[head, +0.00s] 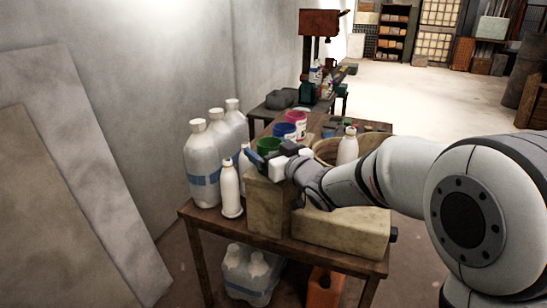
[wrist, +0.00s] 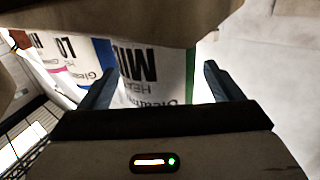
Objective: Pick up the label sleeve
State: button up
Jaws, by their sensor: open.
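I cannot pick out the label sleeve as a separate thing in either view. My gripper (head: 262,157) is open above the tan upright block on the table, close to the green tub (head: 270,143). In the wrist view, its two dark blue fingers (wrist: 160,72) stand apart with a white printed label (wrist: 150,80) showing beyond and between them. The label has large black letters, upside down, and a green edge. I cannot tell whether it is loose or wrapped on a tub. Nothing shows held between the fingers.
A blue tub (head: 284,131) and a pink tub (head: 297,117) stand behind. Large white jugs (head: 204,165) and a white bottle (head: 231,190) stand left. A tan upright block (head: 268,205) and a long tan block (head: 342,229) fill the table's front. A wall rises at left.

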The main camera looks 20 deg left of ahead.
jog(key=c, duration=0.7)
jog(key=shift+c, duration=0.2)
